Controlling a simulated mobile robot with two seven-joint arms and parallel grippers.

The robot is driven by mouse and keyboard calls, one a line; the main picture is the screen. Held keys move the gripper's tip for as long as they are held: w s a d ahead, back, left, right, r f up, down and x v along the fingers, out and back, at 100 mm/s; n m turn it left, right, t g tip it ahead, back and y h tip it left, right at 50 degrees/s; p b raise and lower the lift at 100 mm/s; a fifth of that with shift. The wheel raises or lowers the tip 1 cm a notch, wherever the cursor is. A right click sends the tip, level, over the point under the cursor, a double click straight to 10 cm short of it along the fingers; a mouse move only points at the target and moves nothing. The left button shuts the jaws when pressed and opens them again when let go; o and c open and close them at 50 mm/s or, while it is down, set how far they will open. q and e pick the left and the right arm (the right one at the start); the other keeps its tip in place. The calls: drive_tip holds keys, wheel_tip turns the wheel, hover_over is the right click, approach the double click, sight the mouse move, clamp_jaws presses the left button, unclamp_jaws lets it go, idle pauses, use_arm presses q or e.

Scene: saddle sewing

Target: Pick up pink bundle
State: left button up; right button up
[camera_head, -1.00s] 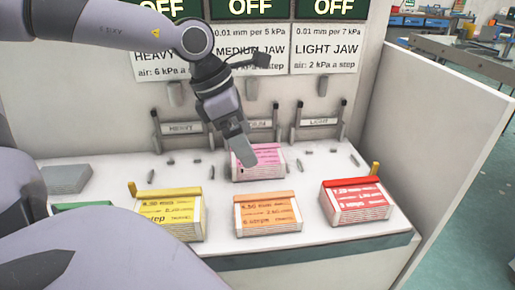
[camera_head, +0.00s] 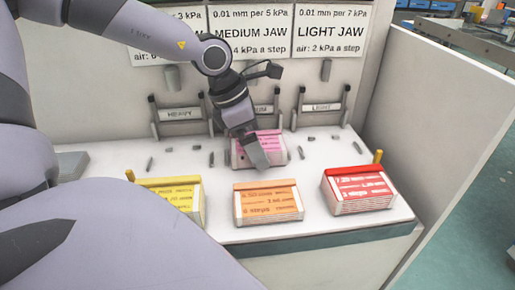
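The pink bundle (camera_head: 271,145) is a stack with a pink printed top, lying on the white work surface at the back, below the MEDIUM JAW sign. My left gripper (camera_head: 256,158) reaches down from above, in front of the bundle's middle, and hides part of its top and front. I see the gripper almost edge-on, so the gap between its fingers does not show. I cannot tell whether it touches the bundle. My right gripper is not in view.
A yellow bundle (camera_head: 178,196), an orange bundle (camera_head: 268,202) and a red bundle (camera_head: 358,188) stand along the front edge. Small pegs lie around the pink bundle. Jaw brackets (camera_head: 323,112) line the back wall (camera_head: 385,60). A side panel (camera_head: 440,130) closes the right.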

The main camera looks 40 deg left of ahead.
use_arm(q)
drive_tip(key=shift+w+d+f, duration=0.1)
drive_tip(key=shift+w+f, duration=0.05)
drive_tip(key=shift+f, duration=0.3)
drive_tip(key=shift+f+b, duration=0.1)
drive_tip(key=shift+b, duration=0.2)
drive_tip(key=c, duration=1.2)
drive_tip(key=shift+c, duration=0.2)
